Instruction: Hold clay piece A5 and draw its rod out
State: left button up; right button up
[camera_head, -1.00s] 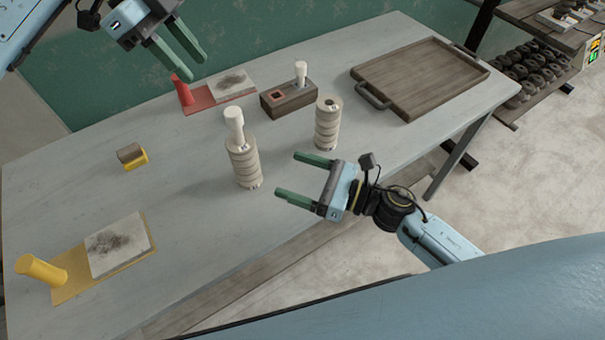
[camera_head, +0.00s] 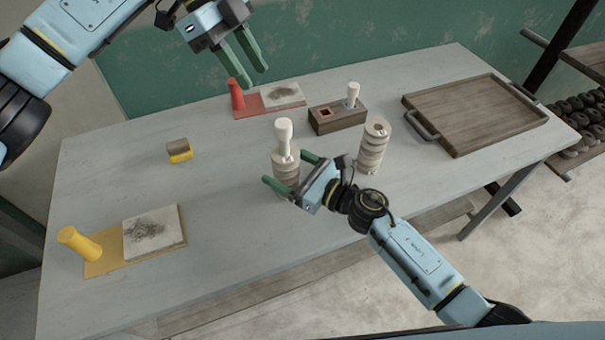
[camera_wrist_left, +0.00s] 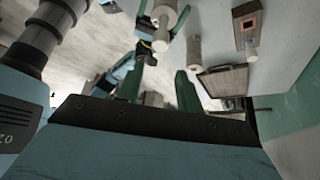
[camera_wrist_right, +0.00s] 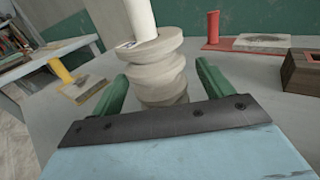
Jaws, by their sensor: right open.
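A pale ribbed clay piece (camera_head: 286,166) stands upright on the table with a white rod (camera_head: 284,136) rising from its top. I take it for A5, but its label is not readable. My right gripper (camera_head: 284,168) is open with one finger on each side of the ribbed body. In the right wrist view the clay piece (camera_wrist_right: 158,72) sits between the spread fingers, with the rod (camera_wrist_right: 140,18) above them. My left gripper (camera_head: 256,79) is open and empty, high over the back of the table. The left wrist view shows the rod (camera_wrist_left: 160,38) beyond its fingers.
A second ribbed clay piece (camera_head: 374,148), without a rod, stands to the right. Behind it is a wooden block (camera_head: 325,120) with a white rod (camera_head: 352,92) in it. A wooden tray (camera_head: 470,144) lies further right. Red (camera_head: 245,112) and yellow (camera_head: 100,264) boards lie left.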

jog(key=shift+w+a, duration=0.15)
jog(key=shift+a, duration=0.05)
jog(key=c, duration=1.4)
pick_arm(q)
jog(key=shift+o, duration=0.7)
pick_arm(e)
jog(key=shift+c, duration=0.4)
pick_arm(q)
jog(key=shift+o, duration=1.2)
jog(key=shift+s+d, duration=0.1)
jog(key=r+m+t+y, duration=0.15)
jog(key=m+y, duration=0.35)
jog(key=m, duration=0.7)
send_over(283, 123)
jog(key=shift+t, duration=0.55)
notch_tip(283, 123, down, 12)
jog(key=shift+f, duration=0.15)
